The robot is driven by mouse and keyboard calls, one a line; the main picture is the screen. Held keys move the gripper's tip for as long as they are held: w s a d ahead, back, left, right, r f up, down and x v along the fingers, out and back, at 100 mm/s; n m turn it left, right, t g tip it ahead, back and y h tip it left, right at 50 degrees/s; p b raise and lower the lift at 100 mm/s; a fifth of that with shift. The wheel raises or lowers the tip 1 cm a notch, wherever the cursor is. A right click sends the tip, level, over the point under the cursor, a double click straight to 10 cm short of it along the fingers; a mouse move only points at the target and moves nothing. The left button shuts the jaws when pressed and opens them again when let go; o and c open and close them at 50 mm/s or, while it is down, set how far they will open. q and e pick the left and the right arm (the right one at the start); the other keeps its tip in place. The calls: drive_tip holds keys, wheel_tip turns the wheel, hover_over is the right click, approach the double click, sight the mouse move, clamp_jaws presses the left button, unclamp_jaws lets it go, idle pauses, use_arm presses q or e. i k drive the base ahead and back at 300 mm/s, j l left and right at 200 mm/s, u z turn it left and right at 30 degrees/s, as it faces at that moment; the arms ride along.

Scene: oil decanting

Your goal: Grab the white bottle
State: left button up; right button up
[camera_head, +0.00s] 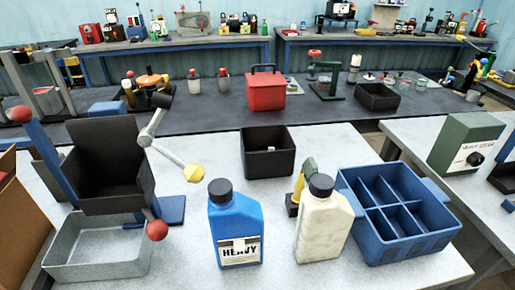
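The white bottle (322,229) stands upright on the light table in the front right of centre. It has a black cap and slanted shoulders. A blue bottle (236,222) with a black cap and a label reading "HEAVY" stands upright to its left, with a gap between them. Neither of my grippers shows in the head view, so nothing is seen touching the white bottle.
A blue divided crate (440,240) stands close right of the white bottle. A yellow-green tool (299,185) is partly hidden behind it. A black bin (267,163) stands farther back. At left are a grey tray (62,240) and a black tilted container (105,155).

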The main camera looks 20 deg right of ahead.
sight(326, 218)
drive_tip(key=l+z, duration=0.2)
drive_tip(key=z, duration=0.25)
drive_tip(key=l+z, duration=0.25)
drive_tip(key=z, duration=0.25)
drive_tip(key=l+u, duration=0.15)
drive_tip(key=l, duration=0.35)
drive_tip(key=k+l+u, duration=0.2)
drive_tip(key=l, duration=0.3)
drive_tip(key=i+l, duration=0.05)
